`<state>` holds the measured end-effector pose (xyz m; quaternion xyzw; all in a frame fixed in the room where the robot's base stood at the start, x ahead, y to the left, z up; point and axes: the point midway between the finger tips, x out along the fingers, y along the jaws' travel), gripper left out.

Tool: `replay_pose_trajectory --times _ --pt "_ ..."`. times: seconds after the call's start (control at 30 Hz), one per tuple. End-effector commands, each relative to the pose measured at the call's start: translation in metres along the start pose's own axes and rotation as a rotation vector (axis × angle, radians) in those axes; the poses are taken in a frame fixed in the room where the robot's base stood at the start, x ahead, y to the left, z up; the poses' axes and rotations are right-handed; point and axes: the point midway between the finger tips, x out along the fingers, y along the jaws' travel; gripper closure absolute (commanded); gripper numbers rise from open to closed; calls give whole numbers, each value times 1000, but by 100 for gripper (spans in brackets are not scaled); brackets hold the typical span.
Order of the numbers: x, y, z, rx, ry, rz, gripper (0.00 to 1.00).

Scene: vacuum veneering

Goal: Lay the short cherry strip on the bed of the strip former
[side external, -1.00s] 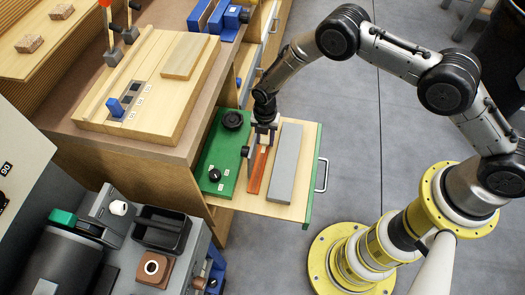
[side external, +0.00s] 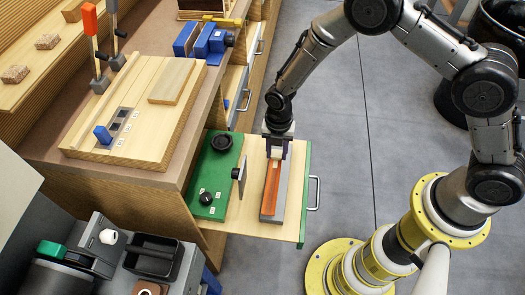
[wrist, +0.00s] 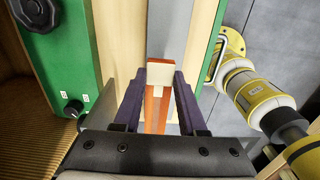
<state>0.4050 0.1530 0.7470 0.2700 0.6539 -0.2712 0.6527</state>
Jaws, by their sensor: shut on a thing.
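The cherry strip (side external: 272,185) is a long, narrow red-orange piece. It also shows in the wrist view (wrist: 165,66), with a pale patch near one end. My gripper (side external: 274,158) is shut on the strip, pointing down over the pull-out board. The strip lies lengthwise over a long grey bar (side external: 266,214), which looks like the bed of the strip former. I cannot tell whether the strip touches it. The wrist view shows my gripper's purple fingers (wrist: 160,105) on both sides of the strip. The fingers and wrist hide part of the strip and bar.
A green panel (side external: 204,178) with black knobs lies left of the bar, and an upright dark plate (side external: 239,176) stands at its edge. Bare pale board (side external: 290,205) shows right of the bar. A wooden bench block (side external: 135,110) with a blue piece is behind left.

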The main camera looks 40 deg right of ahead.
Motion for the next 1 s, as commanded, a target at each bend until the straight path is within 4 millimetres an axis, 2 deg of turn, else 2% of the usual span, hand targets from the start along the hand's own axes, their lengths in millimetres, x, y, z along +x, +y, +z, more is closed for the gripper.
replay_pose_trajectory --times 0.2,0.4,0.5,0.63,0.8,0.9,1.0 --pt "-18 -36 -16 0 -1 2 100" --pt "-26 -53 -24 -4 -1 1 100" --pt "-31 -50 -22 -34 -1 3 100" --pt "-27 -30 -3 -59 -5 10 100" --pt "-12 -7 37 -55 -7 14 100" --pt "0 -3 59 -33 -7 13 100" --pt "8 -4 70 -10 -5 10 100"
